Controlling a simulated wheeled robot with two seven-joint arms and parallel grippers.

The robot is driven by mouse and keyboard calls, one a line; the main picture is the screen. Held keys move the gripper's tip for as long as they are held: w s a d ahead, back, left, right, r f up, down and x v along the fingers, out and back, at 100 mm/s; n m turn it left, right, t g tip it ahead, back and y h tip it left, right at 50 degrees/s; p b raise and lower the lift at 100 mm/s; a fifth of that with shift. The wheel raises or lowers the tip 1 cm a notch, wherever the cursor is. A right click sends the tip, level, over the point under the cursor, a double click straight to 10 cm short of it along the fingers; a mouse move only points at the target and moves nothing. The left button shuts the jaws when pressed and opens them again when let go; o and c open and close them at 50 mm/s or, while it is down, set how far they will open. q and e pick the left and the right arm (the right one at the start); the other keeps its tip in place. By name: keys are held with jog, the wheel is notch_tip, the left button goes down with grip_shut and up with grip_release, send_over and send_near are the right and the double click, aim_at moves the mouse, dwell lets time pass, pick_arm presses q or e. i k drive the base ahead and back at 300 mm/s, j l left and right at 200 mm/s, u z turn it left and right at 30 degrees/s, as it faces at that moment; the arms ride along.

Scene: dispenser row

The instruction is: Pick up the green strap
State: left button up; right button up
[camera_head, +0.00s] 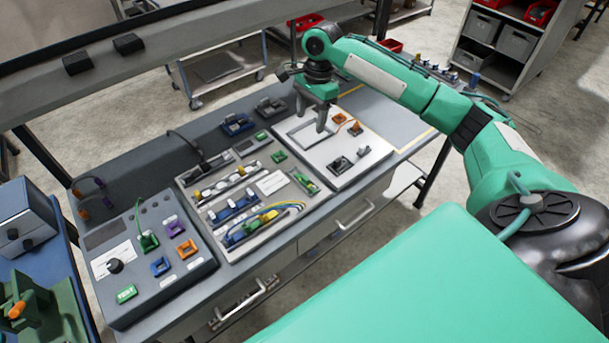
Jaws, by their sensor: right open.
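A small green piece with a thin upright loop (148,242) sits on the grey control panel (118,257) at the left; it looks like the green strap. Other small green pieces lie on the bench: one right of the middle tray (279,157) and one in a small holder (305,181). I cannot tell for sure which is the strap. My right gripper (311,117) is open, fingers pointing down, over the white board (345,176) at the right, apart from all of these green pieces. My left gripper is not in view.
The middle tray (217,252) holds several blue, yellow and white parts and coloured wires. The panel also carries a blue socket (160,266), an orange socket (187,249) and a black knob (115,266). A dark rail crosses the back left.

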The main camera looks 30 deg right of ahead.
aim_at(303, 178)
jog(key=z, duration=1.05)
